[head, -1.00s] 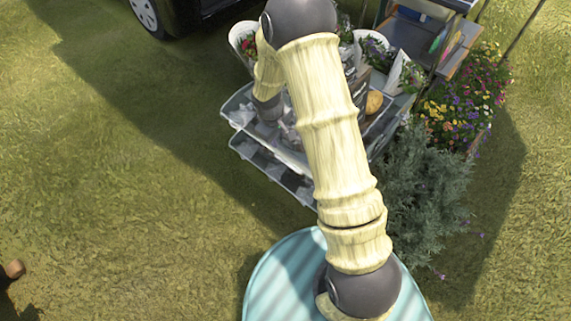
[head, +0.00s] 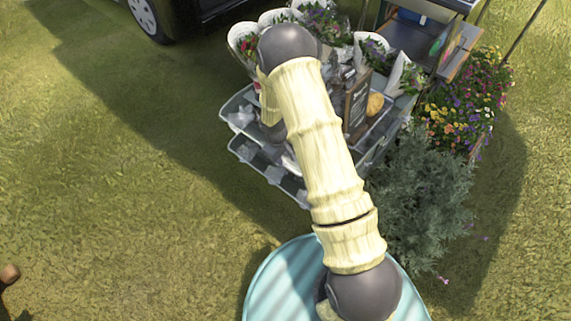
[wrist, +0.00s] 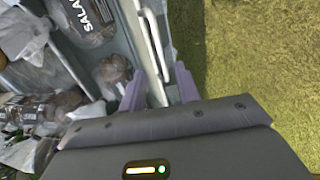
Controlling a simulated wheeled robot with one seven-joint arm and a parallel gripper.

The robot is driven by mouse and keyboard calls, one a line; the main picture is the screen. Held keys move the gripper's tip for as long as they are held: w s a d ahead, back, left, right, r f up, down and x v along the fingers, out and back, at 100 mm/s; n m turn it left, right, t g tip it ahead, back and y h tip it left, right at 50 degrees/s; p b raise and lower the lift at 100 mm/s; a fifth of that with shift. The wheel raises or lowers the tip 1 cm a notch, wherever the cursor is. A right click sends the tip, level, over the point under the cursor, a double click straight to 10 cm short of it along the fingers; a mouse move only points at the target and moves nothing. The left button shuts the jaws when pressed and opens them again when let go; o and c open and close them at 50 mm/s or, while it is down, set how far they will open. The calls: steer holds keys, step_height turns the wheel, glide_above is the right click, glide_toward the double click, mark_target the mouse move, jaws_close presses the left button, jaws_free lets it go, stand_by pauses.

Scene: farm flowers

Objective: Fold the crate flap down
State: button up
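A grey crate (head: 232,112) stands in the head view, partly behind my arm. In the wrist view its side wall, which I take to be the flap (wrist: 141,42), runs up the picture with pale bar-like handles along its outer edge. My gripper (wrist: 157,86) has its two purple fingers apart, one on each side of this edge. The left finger is over the crate's inner side and the right one is near the grass side. I cannot tell whether either finger touches the edge. In the head view my gripper is hidden behind my arm.
Wrapped bags, one dark and labelled "SALA", fill the crate (wrist: 92,22). A second grey tray (head: 262,166) is below. Bouquets (head: 322,22), a small dark sign (head: 356,103) and a grey-green bush (head: 420,190) stand around. Open grass lies left.

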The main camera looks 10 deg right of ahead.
mark_target(286, 165)
steer(key=f, duration=0.4)
steer(key=f+b, duration=0.1)
steer(key=f, duration=0.1)
steer(key=shift+w+d, duration=0.4)
jaws_close()
